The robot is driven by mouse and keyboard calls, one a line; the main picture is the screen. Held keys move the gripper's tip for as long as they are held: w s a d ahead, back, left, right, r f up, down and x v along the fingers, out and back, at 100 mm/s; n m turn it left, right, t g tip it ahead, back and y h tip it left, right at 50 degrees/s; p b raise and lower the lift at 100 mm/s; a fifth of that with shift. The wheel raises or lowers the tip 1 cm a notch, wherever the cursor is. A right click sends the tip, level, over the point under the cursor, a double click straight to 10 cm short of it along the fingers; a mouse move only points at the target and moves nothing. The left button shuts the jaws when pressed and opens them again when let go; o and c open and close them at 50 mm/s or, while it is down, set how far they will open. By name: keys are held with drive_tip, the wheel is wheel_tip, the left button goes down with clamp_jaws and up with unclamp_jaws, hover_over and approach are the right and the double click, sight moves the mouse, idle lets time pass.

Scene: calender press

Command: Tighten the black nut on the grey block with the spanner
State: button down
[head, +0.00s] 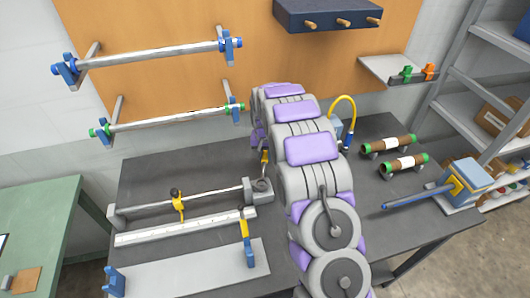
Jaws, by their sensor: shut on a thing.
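The grey block (262,197) stands on the dark bench at the right end of a long rail, left of my arm. A dark round part (261,184), which looks like the black nut, sits on its top. My gripper (263,149) points down just above the block, partly hidden by my arm. It is shut on a small yellow-and-grey tool (265,158), which looks like the spanner. The tool's lower end reaches down close to the nut. I cannot tell whether it is around the nut or only beside it.
A rod with a yellow clamp (178,203) and a white ruler-like bar (185,227) lie left of the block. Green-ended rollers (388,145) and a blue machine with a handle (468,182) stand right. Bars hang on the orange wall board (150,25).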

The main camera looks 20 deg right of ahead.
drive_tip(key=shift+f, duration=0.3)
drive_tip(key=shift+d, duration=0.15)
drive_tip(key=shift+s+d+m+b, duration=0.45)
drive_tip(key=shift+d+m+b, duration=0.1)
drive_tip(key=shift+d+m, duration=0.25)
drive_tip(key=shift+s+d+m+b, duration=0.45)
drive_tip(key=shift+d+m+b, duration=0.15)
drive_tip(key=shift+m, duration=0.3)
drive_tip(key=shift+s+d+m, duration=0.7)
drive_tip(key=shift+d+m, duration=0.1)
drive_tip(key=shift+m, duration=0.2)
drive_tip(key=shift+s+d+m+g+h+b, duration=0.15)
drive_tip(key=shift+s+d+m, duration=0.35)
drive_tip(key=shift+s+m, duration=0.35)
drive_tip(key=shift+s+d+m+g+h+b, duration=0.15)
drive_tip(key=shift+s+d+m, duration=0.35)
drive_tip(key=shift+s+m, duration=0.35)
drive_tip(key=shift+w, duration=0.15)
drive_tip(key=shift+w+a, duration=0.1)
drive_tip(key=shift+w+a+n+p, duration=0.25)
drive_tip(key=shift+w+n+p, duration=0.15)
drive_tip(key=shift+w+n, duration=0.1)
